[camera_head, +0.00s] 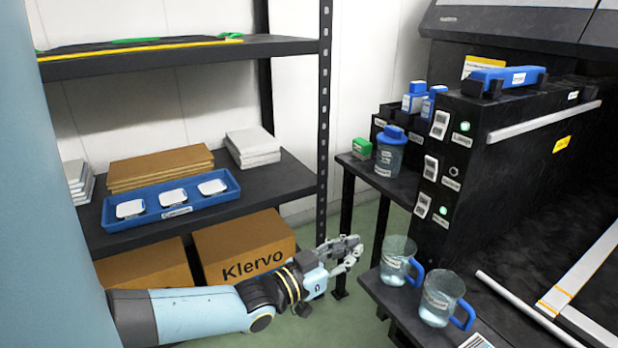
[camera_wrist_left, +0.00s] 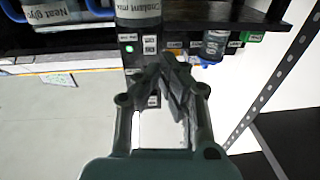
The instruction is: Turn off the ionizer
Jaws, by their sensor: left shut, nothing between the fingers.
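No part clearly reads as the ionizer; the labels are too small to read. The black machine (camera_head: 520,150) has a narrow front panel with white barcode stickers and small round buttons or lamps. The upper lamp (camera_head: 465,126) and the lower lamp (camera_head: 443,210) glow green; the middle one (camera_head: 454,171) looks dark. My right gripper is out of view.
Two glass jugs with blue handles (camera_head: 397,262) (camera_head: 440,300) stand on the ledge before the panel. A blue-lidded jar (camera_head: 390,155), a green box (camera_head: 362,148) and blue-capped bottles (camera_head: 415,97) stand behind. A shelf rack (camera_head: 323,120) is at the left.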

